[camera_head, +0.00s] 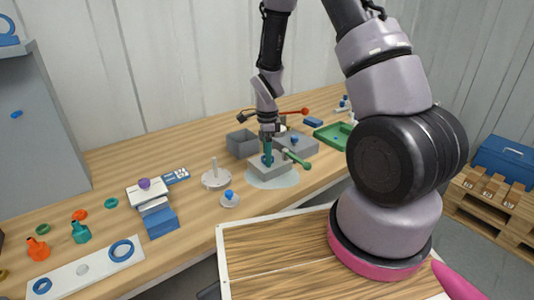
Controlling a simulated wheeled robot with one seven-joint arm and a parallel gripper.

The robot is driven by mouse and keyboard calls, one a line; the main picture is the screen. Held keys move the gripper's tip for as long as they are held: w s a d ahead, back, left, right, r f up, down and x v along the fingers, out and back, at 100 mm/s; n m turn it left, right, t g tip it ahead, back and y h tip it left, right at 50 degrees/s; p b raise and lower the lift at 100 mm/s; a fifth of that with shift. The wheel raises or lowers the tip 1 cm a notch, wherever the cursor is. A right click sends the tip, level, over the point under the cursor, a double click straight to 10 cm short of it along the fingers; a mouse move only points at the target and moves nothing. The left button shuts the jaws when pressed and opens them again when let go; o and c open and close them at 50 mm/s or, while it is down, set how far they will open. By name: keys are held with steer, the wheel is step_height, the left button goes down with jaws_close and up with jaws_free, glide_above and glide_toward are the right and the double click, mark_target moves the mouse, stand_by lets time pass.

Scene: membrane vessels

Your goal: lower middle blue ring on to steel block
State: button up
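A white board (100,272) at the front left carries a larger blue ring (122,250) at its right end and a smaller blue ring (42,286) at its left end. Between them is a pale round spot (82,270) with no blue ring on it. My gripper (267,158) points down at a grey block (262,173), which may be the steel block and stands on a pale round patch. A small bit of blue shows at the teal fingertips. It is too small to tell whether it is a ring, whether it is held, or whether it touches the block.
A grey open box (242,143) and a grey tray (300,145) stand close behind my gripper. A green-knobbed rod (296,160) lies just to its right. A white disc with a post (215,178) and a blue-knobbed disc (229,199) stand to the left.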

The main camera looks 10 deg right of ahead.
step_height(320, 180, up, 11)
stand_by(0.6)
steer(key=shift+f, duration=0.1)
steer(key=s+d+r+n+t+y, duration=0.1)
steer(key=s+d+r+n+t, duration=0.2)
steer(key=r, duration=0.6)
steer(key=s+d+r+n+y, duration=0.1)
steer(key=s+r+n, duration=0.25)
steer(key=r, duration=0.55)
steer(key=s+d+r+n+t, duration=0.2)
steer(key=s+r+n+t, duration=0.2)
steer(key=s+r+n, duration=0.5)
steer(key=s+r, duration=0.1)
steer(key=s, duration=0.2)
steer(key=shift+s+r, duration=0.15)
steer(key=shift+s, duration=0.2)
